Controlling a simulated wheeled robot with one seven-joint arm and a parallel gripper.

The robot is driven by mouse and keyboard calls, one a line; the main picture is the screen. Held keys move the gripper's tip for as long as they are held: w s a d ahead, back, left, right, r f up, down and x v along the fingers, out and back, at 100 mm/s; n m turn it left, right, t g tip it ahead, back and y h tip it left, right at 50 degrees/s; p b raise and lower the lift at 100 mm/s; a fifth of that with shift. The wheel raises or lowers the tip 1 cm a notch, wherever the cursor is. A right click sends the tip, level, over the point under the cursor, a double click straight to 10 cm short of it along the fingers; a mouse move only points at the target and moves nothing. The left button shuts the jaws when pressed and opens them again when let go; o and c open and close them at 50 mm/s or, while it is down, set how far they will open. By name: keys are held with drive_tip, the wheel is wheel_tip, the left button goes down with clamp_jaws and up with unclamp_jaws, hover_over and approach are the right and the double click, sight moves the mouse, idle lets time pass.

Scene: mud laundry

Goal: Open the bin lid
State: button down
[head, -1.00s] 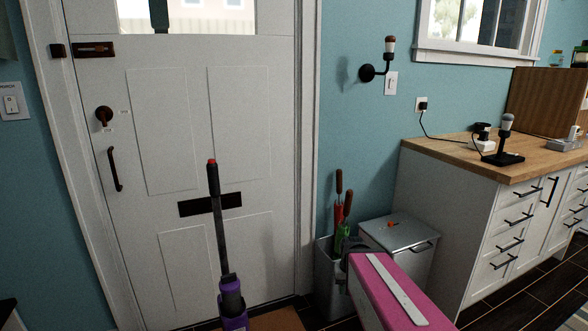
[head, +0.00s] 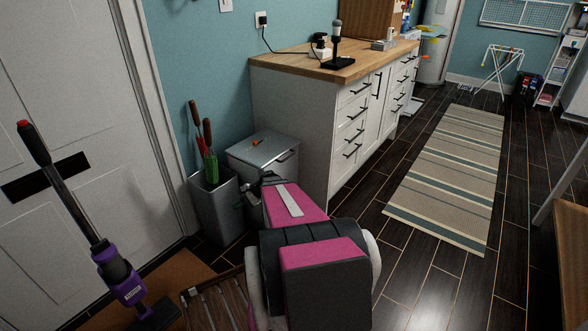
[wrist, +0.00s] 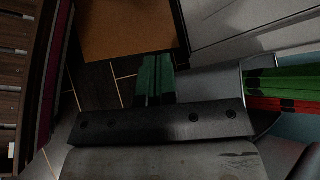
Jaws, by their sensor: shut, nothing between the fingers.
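The silver-grey bin (head: 262,178) stands against the blue wall beside the white cabinet. A small orange-red object (head: 257,141) lies on top. My gripper (head: 240,203) is in front of the bin, low and to its left, beside the open grey tool container. In the wrist view its green fingers (wrist: 155,78) are together with nothing between them. The lidded bin cannot be made out in the wrist view. My pink and black arm hides part of the bin's lower front.
The open grey container (head: 214,212) holds red- and green-bladed tools (head: 207,160), left of the bin. A purple stick vacuum (head: 122,275) stands by the white door. A slatted wooden piece (head: 210,300) is close at lower left. Dark floor at right is clear around the striped rug (head: 450,175).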

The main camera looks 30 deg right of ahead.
drive_tip(key=w+d+f+m+t+y, duration=0.25)
drive_tip(key=d+m+t, duration=0.3)
drive_tip(key=d, duration=0.45)
drive_tip(key=w+d+f+m+t+y, duration=0.15)
drive_tip(key=w+d+m+t, duration=0.35)
drive_tip(key=d, duration=0.6)
drive_tip(key=s+d+f+m+t+h, duration=0.25)
drive_tip(key=d+m+t, duration=0.25)
drive_tip(key=d, duration=0.3)
drive_tip(key=s+d+f+m+t+h, duration=0.25)
drive_tip(key=d+m+t+h, duration=0.2)
drive_tip(key=d, duration=0.45)
drive_tip(key=w+a+r, duration=0.3)
drive_tip(key=w+r, duration=0.5)
drive_tip(key=r, duration=0.1)
drive_tip(key=shift+a+r+t+y, duration=0.25)
drive_tip(key=shift+a+t+y, duration=0.05)
drive_tip(key=shift+y, duration=0.1)
drive_tip(key=shift+w, duration=0.1)
